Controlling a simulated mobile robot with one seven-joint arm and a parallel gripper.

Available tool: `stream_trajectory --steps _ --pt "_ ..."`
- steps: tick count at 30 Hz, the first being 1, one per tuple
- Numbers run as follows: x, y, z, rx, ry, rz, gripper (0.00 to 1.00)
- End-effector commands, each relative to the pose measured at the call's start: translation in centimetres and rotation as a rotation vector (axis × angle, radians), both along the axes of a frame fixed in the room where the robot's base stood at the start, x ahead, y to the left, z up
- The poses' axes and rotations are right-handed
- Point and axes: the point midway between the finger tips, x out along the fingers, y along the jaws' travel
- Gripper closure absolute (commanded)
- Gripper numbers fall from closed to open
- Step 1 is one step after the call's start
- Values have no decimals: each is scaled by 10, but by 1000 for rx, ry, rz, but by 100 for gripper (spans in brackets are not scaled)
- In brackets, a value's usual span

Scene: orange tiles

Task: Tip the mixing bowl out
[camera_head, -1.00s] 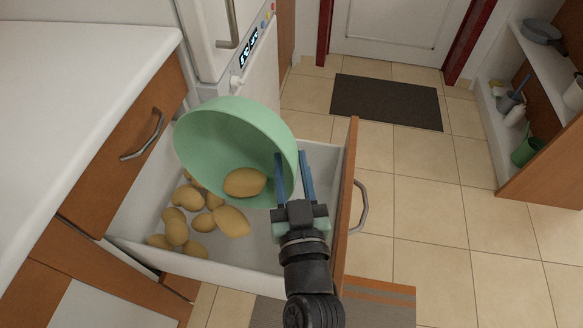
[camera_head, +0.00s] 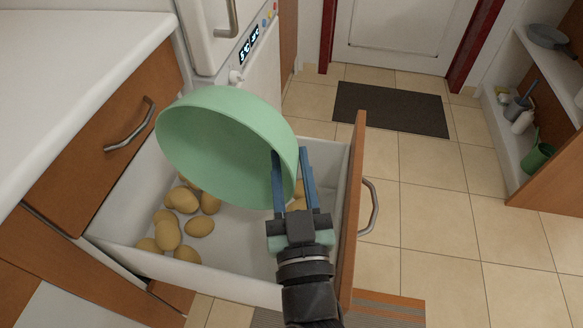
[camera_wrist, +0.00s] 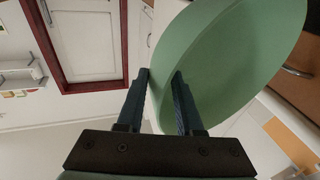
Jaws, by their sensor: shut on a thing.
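The green mixing bowl (camera_head: 222,140) is tipped on its side above an open drawer (camera_head: 225,262), its mouth facing left and down in the head view. The part of its inside that shows is empty. My gripper (camera_head: 293,165) is shut on the bowl's rim at its right side. The wrist view shows the bowl (camera_wrist: 225,60) with its wall between the two fingers (camera_wrist: 163,90). Several potatoes (camera_head: 199,227) lie on the drawer floor, mostly at its left, with one partly hidden behind my gripper.
The white counter (camera_head: 70,70) is at the left and a white appliance (camera_head: 260,100) stands behind the drawer. The wooden drawer front (camera_head: 350,215) bounds the drawer at the right. Tiled floor (camera_head: 440,220) lies clear beyond it, with a dark mat (camera_head: 390,108) near the door.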

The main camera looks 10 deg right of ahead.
Motion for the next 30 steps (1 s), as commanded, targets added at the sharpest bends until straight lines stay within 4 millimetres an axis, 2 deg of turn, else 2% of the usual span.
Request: stream_trajectory --steps 30 --pt "-16 5 -4 -41 -143 0 100"
